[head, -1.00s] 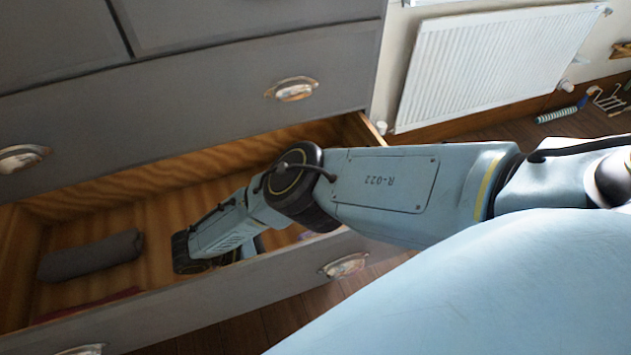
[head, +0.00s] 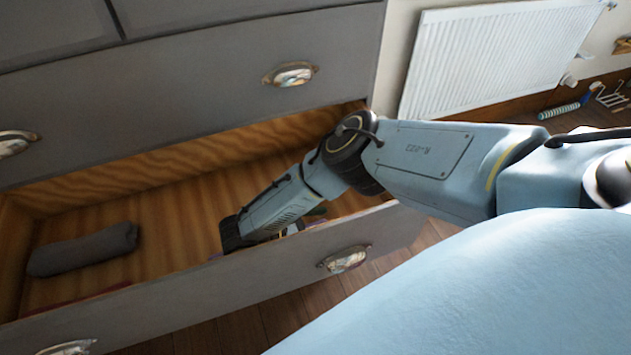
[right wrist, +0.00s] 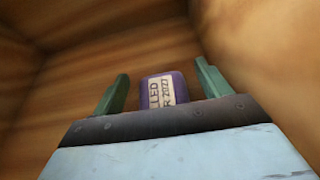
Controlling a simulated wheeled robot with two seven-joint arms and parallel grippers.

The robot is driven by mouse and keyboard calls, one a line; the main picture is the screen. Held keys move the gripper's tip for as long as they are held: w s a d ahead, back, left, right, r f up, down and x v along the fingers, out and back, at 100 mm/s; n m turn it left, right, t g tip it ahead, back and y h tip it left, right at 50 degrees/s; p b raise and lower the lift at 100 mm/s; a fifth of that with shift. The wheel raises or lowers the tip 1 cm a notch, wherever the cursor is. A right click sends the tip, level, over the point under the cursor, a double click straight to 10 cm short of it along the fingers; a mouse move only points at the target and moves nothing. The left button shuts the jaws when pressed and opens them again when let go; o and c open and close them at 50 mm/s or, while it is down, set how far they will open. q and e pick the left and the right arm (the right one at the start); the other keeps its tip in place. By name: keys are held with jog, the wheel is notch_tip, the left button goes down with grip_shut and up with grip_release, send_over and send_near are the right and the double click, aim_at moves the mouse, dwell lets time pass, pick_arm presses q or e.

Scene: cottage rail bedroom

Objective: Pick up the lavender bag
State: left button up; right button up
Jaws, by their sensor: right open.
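The lavender bag (right wrist: 163,90) is a small purple thing with a pale printed label. In the right wrist view it lies on the drawer floor, between the two green fingers of my right gripper (right wrist: 162,90). The fingers are apart, with a gap on either side of the bag. In the head view my right arm reaches down into the open drawer (head: 200,285), its hand close to the front panel. The fingertips and most of the bag are hidden there by the arm and the panel. My left gripper is out of view.
A rolled dark grey cloth (head: 84,249) lies at the left of the drawer, with a reddish flat item (head: 75,303) near the front panel. The drawer's middle floor is bare. A white radiator (head: 490,58) is on the wall at right.

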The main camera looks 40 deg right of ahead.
jog(key=c, duration=1)
jog(key=shift+r, duration=0.15)
jog(key=shift+c, duration=0.2)
